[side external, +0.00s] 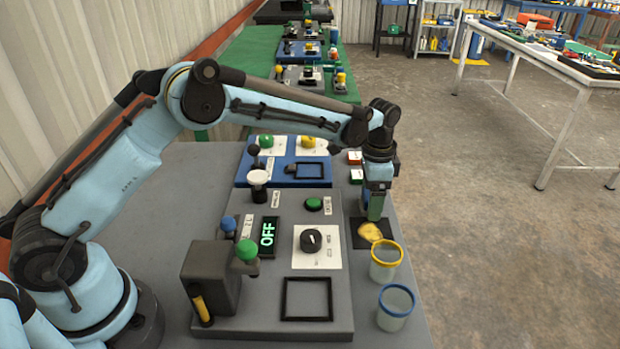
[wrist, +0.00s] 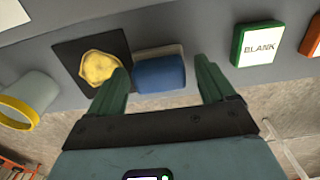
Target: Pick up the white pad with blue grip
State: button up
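The white pad with the blue grip shows in the wrist view as a blue block (wrist: 160,78) with a pale edge behind it. It lies beside a dark square mat and is partly hidden by my left finger's edge. My gripper (wrist: 160,72) is open, with its green fingers on either side of the blue grip in the picture. A gap shows between the grip and the right finger. In the side view my gripper (side external: 375,208) points down just above the dark mat, and I cannot make out the pad there.
A yellow lumpy thing (side external: 370,232) lies on the dark mat (side external: 358,243). A yellow-rimmed cup (side external: 386,268) and a blue-rimmed cup (side external: 395,309) stand in front. A green block marked BLANK (wrist: 262,46) lies to the right in the wrist view. A control panel (side external: 262,305) stands left.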

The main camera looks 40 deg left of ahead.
jog(key=c, duration=0.9)
jog(key=shift+c, duration=0.2)
jog(key=shift+r, duration=0.5)
jog(key=r, duration=0.2)
jog(key=d+r, duration=0.1)
jog(key=r, duration=0.1)
jog(key=shift+s, duration=0.4)
jog(key=s+d+r, duration=0.6)
jog(key=s+d, duration=0.1)
jog(key=shift+d, duration=0.4)
